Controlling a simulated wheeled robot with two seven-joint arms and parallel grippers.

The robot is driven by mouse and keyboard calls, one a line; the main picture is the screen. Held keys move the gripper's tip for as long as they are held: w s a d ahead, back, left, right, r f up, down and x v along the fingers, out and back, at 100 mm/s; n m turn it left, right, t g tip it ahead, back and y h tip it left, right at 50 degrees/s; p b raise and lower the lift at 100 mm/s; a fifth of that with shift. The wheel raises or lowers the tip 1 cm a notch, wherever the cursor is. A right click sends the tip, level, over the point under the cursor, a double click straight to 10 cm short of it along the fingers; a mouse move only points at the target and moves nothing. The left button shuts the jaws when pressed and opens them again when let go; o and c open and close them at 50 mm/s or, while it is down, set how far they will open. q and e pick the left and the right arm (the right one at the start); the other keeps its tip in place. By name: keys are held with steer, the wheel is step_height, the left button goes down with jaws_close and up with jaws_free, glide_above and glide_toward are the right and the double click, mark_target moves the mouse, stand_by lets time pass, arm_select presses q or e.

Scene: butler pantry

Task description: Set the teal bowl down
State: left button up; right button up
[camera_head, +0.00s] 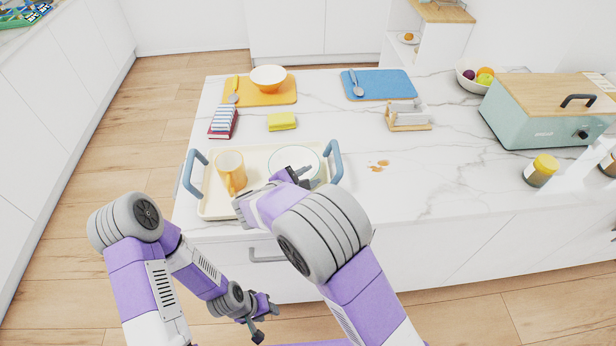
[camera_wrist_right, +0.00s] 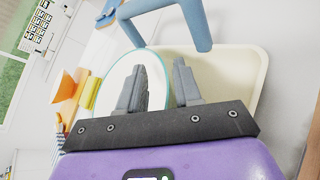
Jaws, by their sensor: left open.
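The teal bowl (camera_head: 293,157), white inside with a teal rim, appears to rest in the right part of the cream tray (camera_head: 260,207). In the right wrist view, the bowl (camera_wrist_right: 117,75) fills the middle left. My right gripper (camera_head: 292,177) is at its near side, partly hidden by my arm. The right fingers (camera_wrist_right: 160,80) are parted, with the bowl's rim between them and a visible gap. Whether they touch the wall is hard to tell. My left gripper (camera_head: 262,318) is open and empty, low in front of the counter.
Blue-grey handles (camera_head: 195,172) rise at both tray ends. A yellow sponge (camera_head: 282,122) and napkin holder (camera_head: 408,116) lie beyond. Brown stains (camera_head: 378,166) mark the counter right of the tray.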

steer(key=shift+o, duration=0.6)
steer(key=shift+s+a+r, duration=0.1)
steer(key=shift+a+r, duration=0.05)
steer(key=p+v, duration=0.1)
steer(key=v, duration=1)
steer(key=shift+s+a+p, duration=0.2)
steer(key=shift+s+p, duration=0.05)
steer(key=shift+p, duration=0.15)
